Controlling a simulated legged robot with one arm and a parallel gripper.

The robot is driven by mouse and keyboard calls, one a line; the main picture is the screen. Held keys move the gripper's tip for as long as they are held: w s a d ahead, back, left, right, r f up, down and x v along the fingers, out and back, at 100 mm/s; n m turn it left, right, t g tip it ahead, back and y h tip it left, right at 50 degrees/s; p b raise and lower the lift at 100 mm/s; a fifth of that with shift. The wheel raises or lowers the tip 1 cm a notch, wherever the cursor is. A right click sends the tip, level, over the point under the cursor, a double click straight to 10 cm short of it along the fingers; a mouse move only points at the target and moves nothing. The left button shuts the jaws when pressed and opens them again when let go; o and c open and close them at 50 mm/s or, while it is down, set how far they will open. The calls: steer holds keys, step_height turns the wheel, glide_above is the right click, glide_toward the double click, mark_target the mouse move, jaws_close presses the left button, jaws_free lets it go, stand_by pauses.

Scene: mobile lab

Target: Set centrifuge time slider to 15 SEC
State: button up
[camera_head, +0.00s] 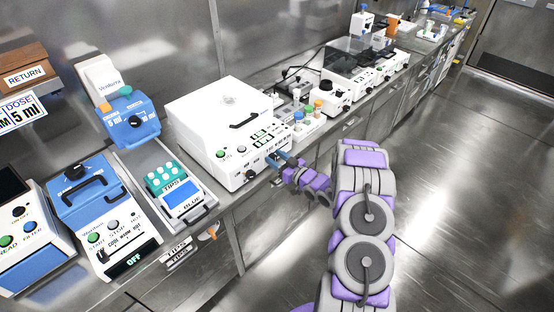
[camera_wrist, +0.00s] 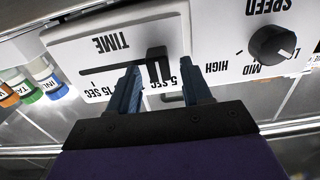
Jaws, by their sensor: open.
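The centrifuge (camera_head: 222,115) is a large white box with a black lid handle, a green button and dark knobs, on the counter at centre. In the wrist view its TIME panel (camera_wrist: 112,44) appears upside down, with 15 SEC at the picture's left and 5 SEC at the right. The black slider handle (camera_wrist: 153,66) is at the 5 SEC end of its dark slot. My gripper (camera_wrist: 161,70) is open, with its two blue fingers on either side of the handle. Contact cannot be told. In the head view, my gripper (camera_head: 277,158) is at the centrifuge's front right; the slider is not clear there.
A black SPEED knob (camera_wrist: 274,45) is right of the slider in the wrist view. Capped vials (camera_wrist: 45,75) stand at the left. The floor (camera_head: 450,180) at right is clear.

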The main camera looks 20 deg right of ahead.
steer(key=shift+a, duration=0.2)
steer(key=shift+d, duration=0.3)
steer(key=c, duration=0.5)
steer(key=shift+a, duration=0.1)
jaws_close()
